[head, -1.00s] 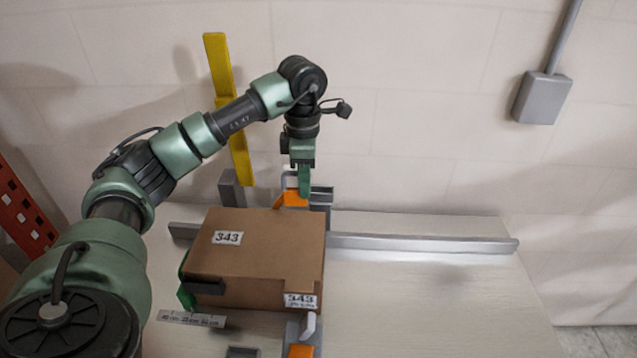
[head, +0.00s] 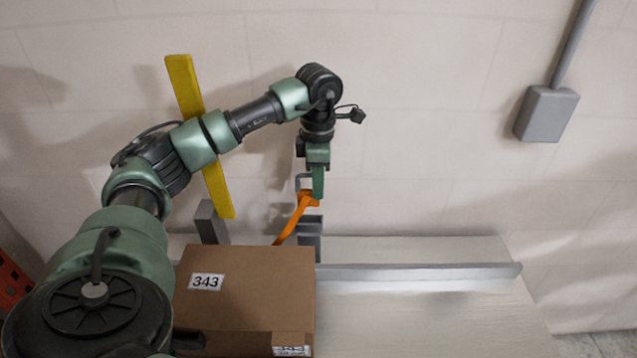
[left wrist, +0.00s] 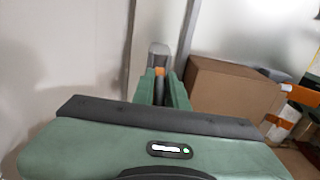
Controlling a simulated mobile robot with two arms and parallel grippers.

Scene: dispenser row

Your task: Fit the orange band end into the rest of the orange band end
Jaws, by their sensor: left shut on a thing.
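The orange band end (head: 304,200) is in the jaws of my left gripper (head: 311,190), which is shut on it above the far edge of the box. The orange strap slants down and left from the jaws and goes out of sight behind the box. A grey bracket (head: 310,236), which may be the rest, stands just below and slightly right of the held end, apart from it. In the left wrist view a bit of orange (left wrist: 160,72) shows between the two green fingers, with a grey upright piece beyond. My right gripper is not in view.
A brown box (head: 245,290) labelled 343 stands in front of the bracket. A grey post (head: 211,222) and a leaning yellow bar (head: 200,135) are to the left. A grey rail (head: 420,271) runs right along the table (head: 430,315), which is clear there.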

